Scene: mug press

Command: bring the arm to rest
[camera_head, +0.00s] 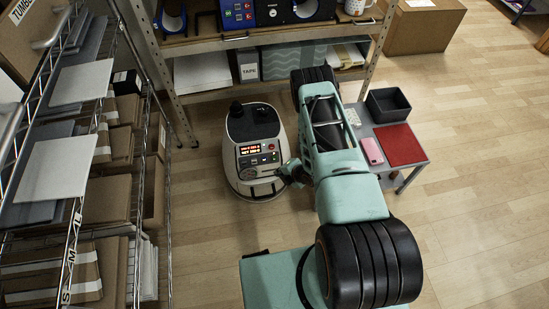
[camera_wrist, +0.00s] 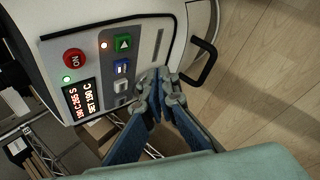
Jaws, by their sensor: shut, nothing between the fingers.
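The mug press (camera_head: 254,150) is a white and dark machine on the floor in front of the shelf. A green light and an orange light are lit. My gripper (camera_head: 283,172) is at the right edge of the press, low by its front. In the wrist view its fingertips (camera_wrist: 158,93) are together and empty, close to the panel's edge; contact cannot be told.
A metal shelf (camera_head: 215,42) stands behind. A wire rack (camera_head: 165,200) with boxes stands at left. Floor (camera_head: 475,220) at right is clear.

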